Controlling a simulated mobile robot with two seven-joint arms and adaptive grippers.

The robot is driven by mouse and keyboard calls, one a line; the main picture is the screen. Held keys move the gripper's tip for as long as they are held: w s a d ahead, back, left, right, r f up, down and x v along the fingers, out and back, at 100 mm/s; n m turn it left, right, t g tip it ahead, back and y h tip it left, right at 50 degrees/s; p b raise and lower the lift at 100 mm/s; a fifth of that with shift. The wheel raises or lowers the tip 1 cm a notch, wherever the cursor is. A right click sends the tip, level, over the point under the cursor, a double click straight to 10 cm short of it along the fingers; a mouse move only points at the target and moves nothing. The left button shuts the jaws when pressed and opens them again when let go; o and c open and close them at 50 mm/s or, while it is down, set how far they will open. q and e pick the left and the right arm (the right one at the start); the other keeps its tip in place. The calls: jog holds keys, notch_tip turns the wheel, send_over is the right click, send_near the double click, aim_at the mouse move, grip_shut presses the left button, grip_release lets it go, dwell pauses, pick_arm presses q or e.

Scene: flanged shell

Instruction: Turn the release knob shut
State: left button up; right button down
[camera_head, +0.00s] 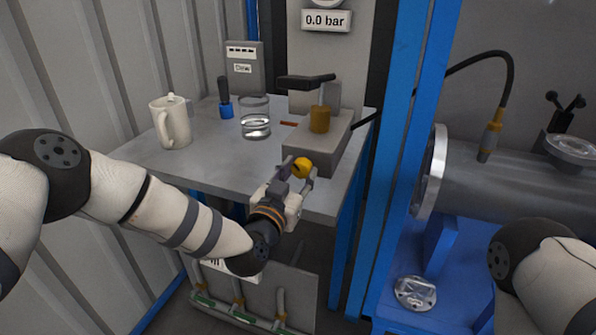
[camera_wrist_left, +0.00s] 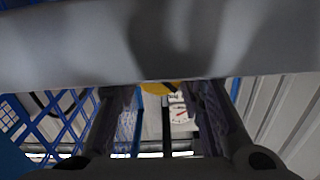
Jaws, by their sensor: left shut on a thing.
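The yellow release knob (camera_head: 302,167) is on the front of the grey pump block (camera_head: 320,140) at the table's front edge. My left gripper (camera_head: 299,173) is shut on the knob, with one finger on each side of it. In the left wrist view, part of the yellow knob (camera_wrist_left: 158,88) shows between the two fingers (camera_wrist_left: 162,105), under a large grey surface. The knob's turn position cannot be told. My right arm shows at the lower right, but its gripper is out of view.
The block carries a black lever (camera_head: 306,82). A gauge sign (camera_head: 326,20) reads 0.0 bar. Blue posts (camera_head: 400,150) stand at right.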

pick_arm(q)
jog(key=m, duration=0.2)
jog(key=m+p, duration=0.1)
jog(key=shift+r+m, duration=0.25)
jog(key=shift+m, duration=0.15)
jog(key=m+p, duration=0.1)
jog(key=m, duration=0.3)
jog(key=shift+f, duration=0.15)
pick_arm(e)
jog(key=shift+t, duration=0.5)
jog(key=w+r, duration=0.2)
jog(key=r, duration=0.1)
jog(key=shift+w, duration=0.4)
pick_arm(q)
jog(key=shift+m, duration=0.3)
jog(key=shift+f, duration=0.1)
jog(key=o, duration=1.2)
jog(key=shift+c, duration=0.2)
jog(key=shift+f, duration=0.15)
